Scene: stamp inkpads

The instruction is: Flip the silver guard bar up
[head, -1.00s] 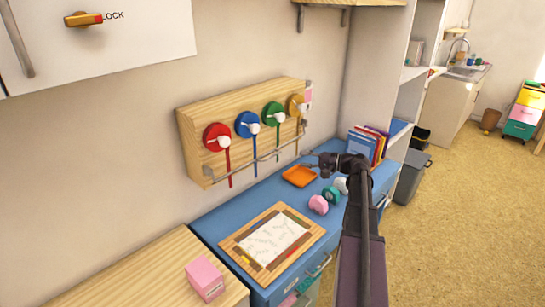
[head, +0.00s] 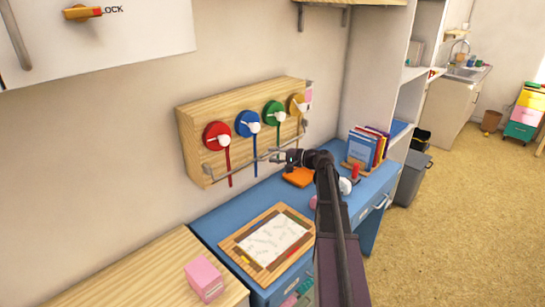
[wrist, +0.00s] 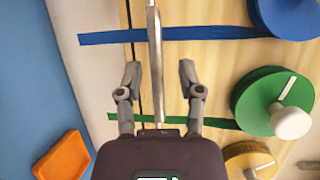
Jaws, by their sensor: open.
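The silver guard bar (head: 243,167) runs low across the front of the wooden wall board (head: 192,138), over the coloured strips below the dials. In the wrist view the bar (wrist: 154,50) passes lengthwise between the two fingers of my gripper (wrist: 160,72), with gaps on both sides. My gripper is open and not clamped on it. In the head view my gripper (head: 277,157) is at the bar's right half, in front of the board. Part of the bar there is hidden by my gripper.
Red (head: 216,131), blue (head: 244,119), green (head: 272,108) and yellow (head: 292,102) dials sit on the board. Below, the blue desk (head: 213,215) holds an orange tray (head: 298,178), a framed paper (head: 262,228) and books (head: 362,150). A shelf (head: 345,3) hangs above.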

